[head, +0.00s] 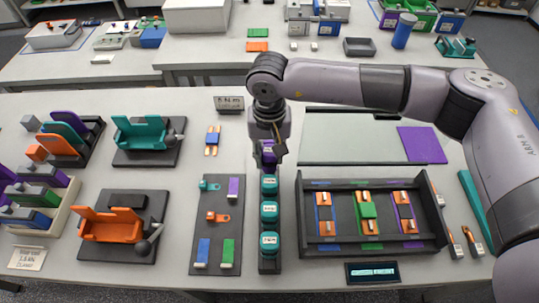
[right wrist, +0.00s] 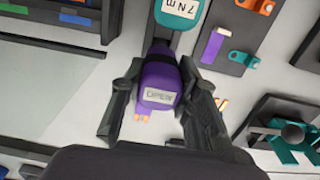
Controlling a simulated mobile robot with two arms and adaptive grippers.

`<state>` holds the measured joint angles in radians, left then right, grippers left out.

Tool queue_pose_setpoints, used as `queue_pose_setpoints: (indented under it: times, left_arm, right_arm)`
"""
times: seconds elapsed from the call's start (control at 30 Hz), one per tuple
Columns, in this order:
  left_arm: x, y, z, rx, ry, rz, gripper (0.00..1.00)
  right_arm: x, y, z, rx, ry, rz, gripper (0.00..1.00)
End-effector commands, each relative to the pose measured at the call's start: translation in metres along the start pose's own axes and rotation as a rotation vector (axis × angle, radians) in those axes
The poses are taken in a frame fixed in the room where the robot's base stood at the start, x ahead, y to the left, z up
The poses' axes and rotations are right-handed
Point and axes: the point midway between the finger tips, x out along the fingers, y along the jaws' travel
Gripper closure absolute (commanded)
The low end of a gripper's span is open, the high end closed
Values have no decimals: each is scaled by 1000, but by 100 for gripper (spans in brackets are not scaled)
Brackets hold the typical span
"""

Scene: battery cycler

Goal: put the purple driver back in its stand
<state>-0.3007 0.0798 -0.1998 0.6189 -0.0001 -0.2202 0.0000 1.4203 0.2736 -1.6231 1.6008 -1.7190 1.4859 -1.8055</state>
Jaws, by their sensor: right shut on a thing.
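The purple driver (head: 268,149) is in my right gripper (head: 268,158), upright at the far end of the dark stand (head: 269,266). In the right wrist view the purple driver (right wrist: 160,80) sits between the two fingers of my right gripper (right wrist: 160,98), its labelled top facing the camera. The stand holds several teal drivers in a row, the nearest to the purple one being a teal driver (head: 269,185). Its labelled cap also shows in the right wrist view (right wrist: 180,9). The purple driver's lower end is hidden, so I cannot tell whether it is seated. My left gripper is out of view.
Left of the stand is a dark board (head: 217,257) with small coloured parts. Right of it is a dark tray (head: 345,246) with several cells. A small sign (head: 228,103) stands behind. An orange clamp fixture (head: 112,224) and a teal one (head: 140,132) are further left.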

Motion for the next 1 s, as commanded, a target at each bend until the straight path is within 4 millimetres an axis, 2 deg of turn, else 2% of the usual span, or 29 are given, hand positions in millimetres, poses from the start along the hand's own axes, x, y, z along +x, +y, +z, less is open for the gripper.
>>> queue_pose_setpoints:
  times: [0.03,0.17,0.57,0.6,0.87,1.0]
  left_arm:
    - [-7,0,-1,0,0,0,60]
    - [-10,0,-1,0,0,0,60]
    - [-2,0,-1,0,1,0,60]
    - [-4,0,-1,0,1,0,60]
    - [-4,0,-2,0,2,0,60]
    - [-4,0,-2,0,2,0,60]
  right_arm:
    - [6,0,1,1,-3,0,100]
    - [21,0,0,0,0,0,100]
    - [27,0,0,0,2,-1,100]
    - [25,0,0,0,1,0,69]
    - [25,0,0,0,1,0,51]
    - [25,0,0,0,1,0,51]
